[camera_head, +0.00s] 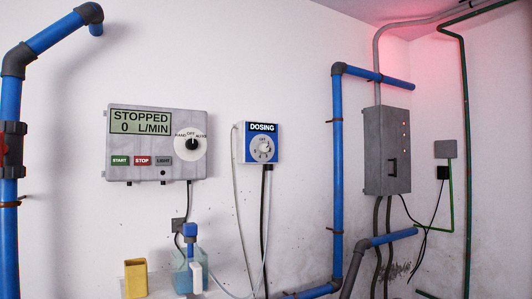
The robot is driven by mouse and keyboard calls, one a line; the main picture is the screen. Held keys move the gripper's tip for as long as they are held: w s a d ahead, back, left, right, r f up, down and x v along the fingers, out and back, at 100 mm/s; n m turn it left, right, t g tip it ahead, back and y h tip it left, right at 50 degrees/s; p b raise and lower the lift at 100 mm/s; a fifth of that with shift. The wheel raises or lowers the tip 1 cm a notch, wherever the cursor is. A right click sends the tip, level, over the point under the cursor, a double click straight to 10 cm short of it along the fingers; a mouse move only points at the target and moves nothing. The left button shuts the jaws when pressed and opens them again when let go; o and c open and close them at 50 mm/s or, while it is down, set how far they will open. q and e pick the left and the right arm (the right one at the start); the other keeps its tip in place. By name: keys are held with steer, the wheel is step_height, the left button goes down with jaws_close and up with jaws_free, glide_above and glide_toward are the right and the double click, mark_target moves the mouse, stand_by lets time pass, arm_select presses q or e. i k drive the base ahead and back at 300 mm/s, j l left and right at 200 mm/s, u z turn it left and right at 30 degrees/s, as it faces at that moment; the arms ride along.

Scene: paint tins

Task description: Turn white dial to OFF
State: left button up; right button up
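A grey control panel (118,144) hangs on the wall at left, its screen reading STOPPED 0 L/MIN. On its right side is a round white dial plate (189,153) with a black centre, with HAND, OFF and AUTO lettered around its top. I cannot tell which way it points. To the right hangs a blue DOSING box (250,155) with a white knob (265,146) on a marked white face. Its small marks and setting are too small to read surely. Neither of my grippers is in view.
Blue pipes (338,180) run at left and centre right. A grey electrical box (386,150) with red lights is at right. Cables and a hose hang below the dosing box. A yellow container (136,280) and a bluish container (181,275) stand below the panel.

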mark_target(264, 148)
steer(key=i+j+z, duration=0.15)
steer(key=z, duration=0.75)
steer(key=i+j+z, duration=0.15)
steer(key=j+z, duration=0.15)
steer(key=i+j+z, duration=0.1)
steer(key=j+z, duration=0.2)
steer(key=j, duration=0.25)
steer(key=j+z, duration=0.3)
steer(key=j, duration=0.9)
steer(key=i+j, duration=0.1)
steer(key=j, duration=0.65)
steer(key=i+z, duration=0.05)
